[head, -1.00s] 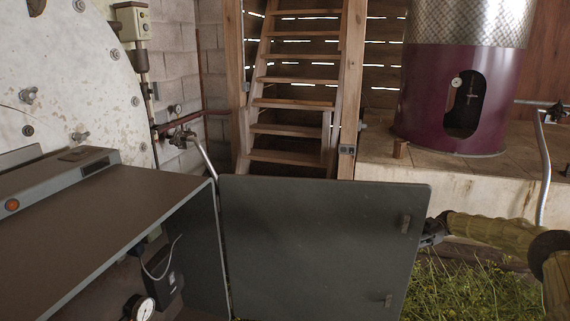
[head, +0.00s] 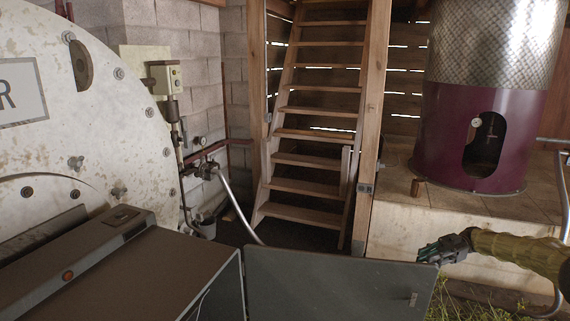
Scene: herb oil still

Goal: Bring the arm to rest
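My arm, in a yellowish ribbed sleeve, reaches in from the right edge of the head view. My gripper (head: 432,251) is dark and points left, at the upper right corner of an open grey door panel (head: 325,290). I cannot tell whether it touches the door or stands behind or above it. Its fingers are small and partly overlapped, so their opening is unclear. I see nothing held in it.
The door hangs open from a grey cabinet (head: 165,275) at lower left. A large white round vessel (head: 70,120) stands behind it. Wooden stairs (head: 312,135) rise in the middle. A maroon still (head: 455,135) stands on a pale ledge (head: 400,230) at right.

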